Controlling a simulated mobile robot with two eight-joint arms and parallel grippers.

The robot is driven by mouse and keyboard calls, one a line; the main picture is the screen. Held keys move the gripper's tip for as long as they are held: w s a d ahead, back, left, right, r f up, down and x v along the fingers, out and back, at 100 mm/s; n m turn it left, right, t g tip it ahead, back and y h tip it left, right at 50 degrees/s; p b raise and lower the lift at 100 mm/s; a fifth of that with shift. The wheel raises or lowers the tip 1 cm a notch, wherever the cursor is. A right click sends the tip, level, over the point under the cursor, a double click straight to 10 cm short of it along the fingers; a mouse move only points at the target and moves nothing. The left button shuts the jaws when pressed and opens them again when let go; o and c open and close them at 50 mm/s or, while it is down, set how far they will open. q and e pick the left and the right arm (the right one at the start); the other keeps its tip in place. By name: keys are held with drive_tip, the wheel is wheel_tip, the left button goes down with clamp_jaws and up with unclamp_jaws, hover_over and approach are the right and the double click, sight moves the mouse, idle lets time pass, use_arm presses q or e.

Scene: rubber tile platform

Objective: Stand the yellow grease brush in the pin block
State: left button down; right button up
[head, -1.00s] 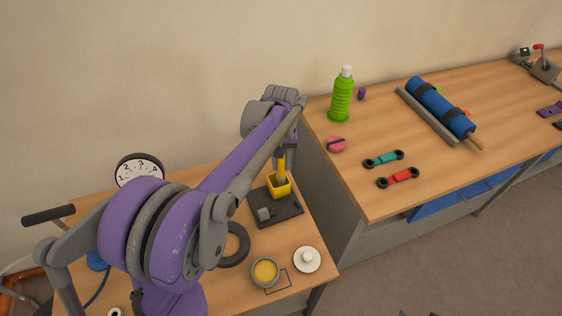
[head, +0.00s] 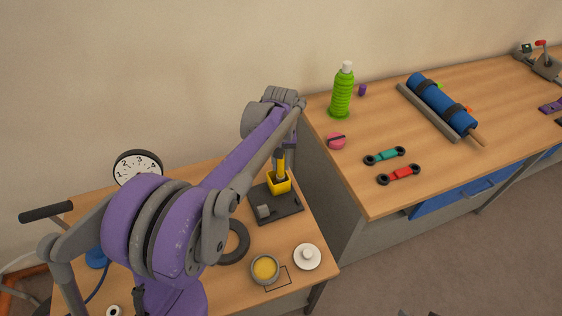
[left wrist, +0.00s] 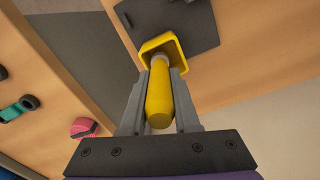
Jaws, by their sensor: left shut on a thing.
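The yellow grease brush (head: 280,161) stands about upright, its handle up and its lower end inside a yellow square-walled holder (head: 279,187), which I take as the pin block. The holder sits on a dark plate (head: 285,206) on the left bench. My left gripper (left wrist: 159,88) is shut on the brush (left wrist: 160,100), one finger on each side of the handle, above the holder (left wrist: 172,47). In the head view its fingers are largely hidden behind my forearm. The brush's lowest end is hidden by the holder walls. My right gripper is not in view.
A grey block (head: 263,211) stands on the plate. A dark ring (head: 239,250), a cup of yellow grease (head: 265,269) and a white lid (head: 307,257) lie nearer. The right bench holds a green bottle (head: 342,95) and a pink puck (head: 336,141).

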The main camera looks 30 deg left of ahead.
use_arm(q)
drive_tip(key=shift+d+f+b, duration=0.15)
drive_tip(key=shift+f+b, duration=0.1)
drive_tip(key=shift+f, duration=0.35)
drive_tip(key=shift+d+f+b, duration=0.15)
drive_tip(key=shift+f+b, duration=0.05)
drive_tip(key=shift+f, duration=0.35)
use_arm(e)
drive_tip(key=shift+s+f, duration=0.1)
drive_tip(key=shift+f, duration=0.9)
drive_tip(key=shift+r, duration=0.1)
use_arm(q)
drive_tip(key=shift+a+r+p, duration=0.1)
drive_tip(key=shift+r+p, duration=0.8)
drive_tip(key=shift+r, duration=0.3)
drive_tip(key=shift+d+r+p, duration=0.25)
drive_tip(key=shift+r+p, duration=0.2)
drive_tip(key=shift+r, duration=0.3)
drive_tip(key=shift+a+r+p, duration=0.35)
drive_tip(key=shift+r+p, duration=0.15)
drive_tip(key=shift+r, duration=0.2)
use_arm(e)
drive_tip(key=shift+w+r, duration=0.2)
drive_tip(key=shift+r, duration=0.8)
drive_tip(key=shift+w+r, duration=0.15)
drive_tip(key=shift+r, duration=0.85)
